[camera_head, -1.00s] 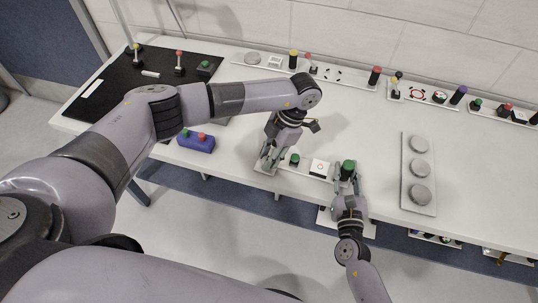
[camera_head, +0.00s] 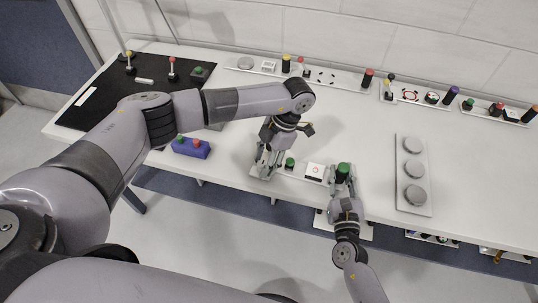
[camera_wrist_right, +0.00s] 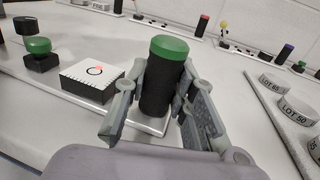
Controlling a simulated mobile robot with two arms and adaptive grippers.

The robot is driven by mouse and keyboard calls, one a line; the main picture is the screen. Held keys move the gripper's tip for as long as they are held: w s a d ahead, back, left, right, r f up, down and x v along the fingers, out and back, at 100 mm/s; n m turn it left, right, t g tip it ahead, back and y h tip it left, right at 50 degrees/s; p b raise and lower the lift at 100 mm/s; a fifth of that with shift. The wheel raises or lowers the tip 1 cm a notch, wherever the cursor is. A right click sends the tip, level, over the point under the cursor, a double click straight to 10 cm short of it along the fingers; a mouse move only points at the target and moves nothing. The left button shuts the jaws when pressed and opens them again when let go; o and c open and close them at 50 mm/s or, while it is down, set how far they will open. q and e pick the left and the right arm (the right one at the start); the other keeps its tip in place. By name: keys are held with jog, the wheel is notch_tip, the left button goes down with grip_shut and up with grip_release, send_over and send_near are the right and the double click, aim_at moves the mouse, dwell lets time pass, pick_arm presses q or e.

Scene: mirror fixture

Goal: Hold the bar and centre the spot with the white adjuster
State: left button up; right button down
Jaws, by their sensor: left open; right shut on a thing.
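My right gripper (camera_head: 342,178) is shut on the upright black bar with a green top (camera_head: 343,168), which shows large between the fingers in the right wrist view (camera_wrist_right: 163,85). Left of it on the same strip is a white box (camera_head: 314,171) with a dark ring on its top. In the right wrist view, a small red spot (camera_wrist_right: 99,69) lies in the ring, near its upper right part. My left gripper (camera_head: 266,170) is open, pointing down over the strip's left end. I cannot make out a white adjuster; the left fingers cover that end.
A green button (camera_head: 290,163) stands between the left gripper and the white box. A blue two-button box (camera_head: 191,148) lies left, and a tray of grey discs (camera_head: 427,203) right. Strips with several coloured knobs line the wall. The table middle behind the grippers is mostly clear.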

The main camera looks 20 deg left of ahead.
pick_arm(q)
jog(key=m, duration=0.2)
jog(key=m+t+y, duration=0.1)
jog(key=m, duration=0.2)
jog(key=shift+s+t, duration=0.2)
jog(key=shift+t, duration=0.1)
jog(key=m+t, duration=0.1)
jog(key=m, duration=0.2)
jog(key=m+t, duration=0.1)
jog(key=m, duration=0.2)
jog(key=shift+s+m+t, duration=0.15)
jog(key=shift+m+t, duration=0.15)
jog(key=v, duration=1.2)
jog(key=n+t+h, duration=0.1)
jog(key=t+h, duration=0.4)
jog(key=h, duration=0.6)
send_over(291, 163)
jog(key=f, duration=0.4)
jog(key=shift+s+a+f, duration=0.1)
jog(key=shift+a+f, duration=0.05)
jog(key=shift+a, duration=0.15)
jog(key=f, duration=0.6)
jog(key=shift+d+f, duration=0.25)
jog(key=shift+f, duration=0.05)
notch_tip(291, 163, up, 10)
